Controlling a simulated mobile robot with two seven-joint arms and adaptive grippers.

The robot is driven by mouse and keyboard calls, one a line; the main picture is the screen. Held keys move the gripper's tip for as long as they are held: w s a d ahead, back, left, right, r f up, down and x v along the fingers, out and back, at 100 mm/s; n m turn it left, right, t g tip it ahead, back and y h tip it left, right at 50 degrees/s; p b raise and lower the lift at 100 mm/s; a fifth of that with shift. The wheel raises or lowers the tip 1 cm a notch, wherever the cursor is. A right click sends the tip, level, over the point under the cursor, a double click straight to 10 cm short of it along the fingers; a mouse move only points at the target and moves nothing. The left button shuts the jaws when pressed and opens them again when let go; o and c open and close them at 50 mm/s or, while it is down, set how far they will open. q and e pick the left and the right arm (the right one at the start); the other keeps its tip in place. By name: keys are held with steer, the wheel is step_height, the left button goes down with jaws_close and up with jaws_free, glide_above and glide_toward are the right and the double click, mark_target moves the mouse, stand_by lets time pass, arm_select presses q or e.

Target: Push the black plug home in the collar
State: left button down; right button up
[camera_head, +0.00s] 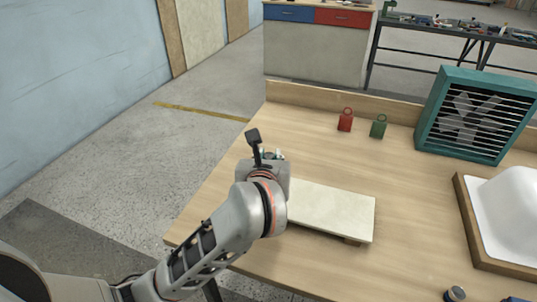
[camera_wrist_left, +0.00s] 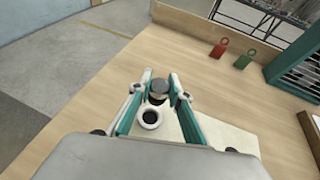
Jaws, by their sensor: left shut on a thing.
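My left gripper (camera_wrist_left: 160,87) is shut on the black plug (camera_wrist_left: 158,91), a short dark cylinder with a grey top. The white ring-shaped collar (camera_wrist_left: 150,118) shows just below the plug in the left wrist view, with its dark hole open. The plug is beside the hole in the picture, not in it; I cannot tell its height above the board. In the head view my left gripper (camera_head: 273,155) is over the far left end of the pale board (camera_head: 335,210). My wrist hides the plug and collar there. My right gripper is out of view.
The board lies on the wooden table (camera_head: 300,130). A red tag (camera_head: 345,120) and a green tag (camera_head: 378,127) stand near the back edge. A teal louvred fan (camera_head: 475,115) and a white shell in a wooden frame (camera_head: 462,215) are at right. A dark round object (camera_head: 455,294) is at the front.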

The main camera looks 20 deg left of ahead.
arm_select(q)
step_height(320, 180, down, 4)
steer(key=shift+r+b, duration=0.2)
steer(key=shift+b, duration=0.95)
steer(key=shift+f+b, duration=0.5)
steer(key=shift+f, duration=0.2)
steer(key=shift+f+b, duration=0.3)
steer(key=shift+f, duration=0.1)
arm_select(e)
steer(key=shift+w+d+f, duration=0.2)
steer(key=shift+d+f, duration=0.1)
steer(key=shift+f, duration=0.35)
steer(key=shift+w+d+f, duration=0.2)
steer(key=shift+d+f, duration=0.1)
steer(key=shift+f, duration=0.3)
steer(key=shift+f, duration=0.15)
arm_select(q)
steer(key=shift+f+b, duration=0.75)
steer(key=shift+f, duration=0.15)
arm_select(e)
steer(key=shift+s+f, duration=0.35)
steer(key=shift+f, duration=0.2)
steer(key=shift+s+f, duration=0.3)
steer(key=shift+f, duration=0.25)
arm_select(q)
steer(key=shift+f, duration=0.45)
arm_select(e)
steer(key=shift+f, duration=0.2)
